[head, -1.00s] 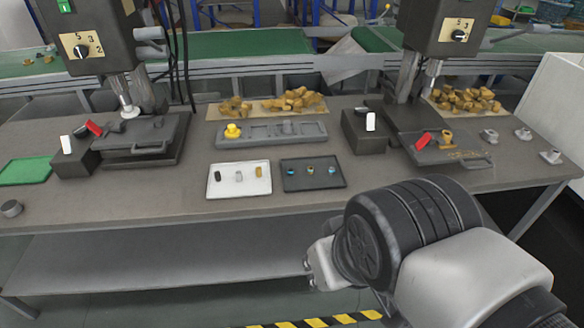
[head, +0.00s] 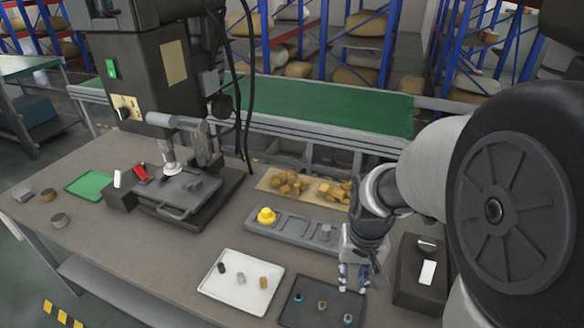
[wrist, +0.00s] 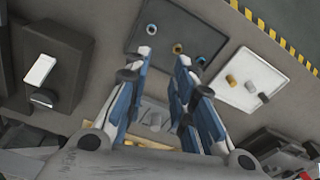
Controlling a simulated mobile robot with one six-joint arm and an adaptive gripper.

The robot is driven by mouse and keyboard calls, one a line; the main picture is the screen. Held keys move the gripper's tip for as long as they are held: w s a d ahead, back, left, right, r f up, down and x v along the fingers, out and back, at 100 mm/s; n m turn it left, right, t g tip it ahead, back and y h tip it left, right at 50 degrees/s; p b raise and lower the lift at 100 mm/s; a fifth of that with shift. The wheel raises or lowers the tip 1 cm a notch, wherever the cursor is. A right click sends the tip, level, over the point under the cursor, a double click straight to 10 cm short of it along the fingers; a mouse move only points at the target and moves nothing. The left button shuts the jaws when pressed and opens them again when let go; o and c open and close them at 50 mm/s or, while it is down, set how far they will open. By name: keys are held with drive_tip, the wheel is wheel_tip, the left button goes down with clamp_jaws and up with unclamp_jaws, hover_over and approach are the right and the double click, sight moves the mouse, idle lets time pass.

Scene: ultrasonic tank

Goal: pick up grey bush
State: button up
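The grey bush (head: 241,277) stands in the white tray (head: 212,287), between a black bush (head: 221,267) and a brass one (head: 263,282). In the wrist view the grey bush (wrist: 250,87) shows in the white tray (wrist: 238,98), right of the fingers. My gripper (head: 353,287) is above the back right part of the dark tray (head: 294,316), to the right of the white tray. In the wrist view my gripper (wrist: 164,57) has its two blue-and-white fingers apart, with nothing between them. It does not touch the grey bush.
The dark tray holds small ringed parts. A grey fixture (head: 283,236) with a yellow part (head: 266,215) lies behind the trays. A black box with a white switch (head: 427,272) stands right of my gripper. A press (head: 160,75) stands at left. Bare table lies left of the white tray.

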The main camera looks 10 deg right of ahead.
wheel_tip(320, 180, down, 3)
drive_tip(key=w+d, duration=0.1)
drive_tip(key=d, duration=0.1)
drive_tip(key=m+b, duration=0.1)
drive_tip(key=b, duration=0.2)
hover_over(348, 318)
drive_tip(key=shift+g, duration=0.4)
wheel_tip(348, 318, down, 12)
drive_tip(key=shift+r, duration=0.15)
drive_tip(key=shift+f+b, duration=1.45)
drive_tip(key=shift+f, duration=1.75)
drive_tip(key=shift+r, duration=0.1)
drive_tip(key=shift+c, duration=0.4)
drive_tip(key=c, duration=0.3)
drive_tip(key=shift+c, duration=0.2)
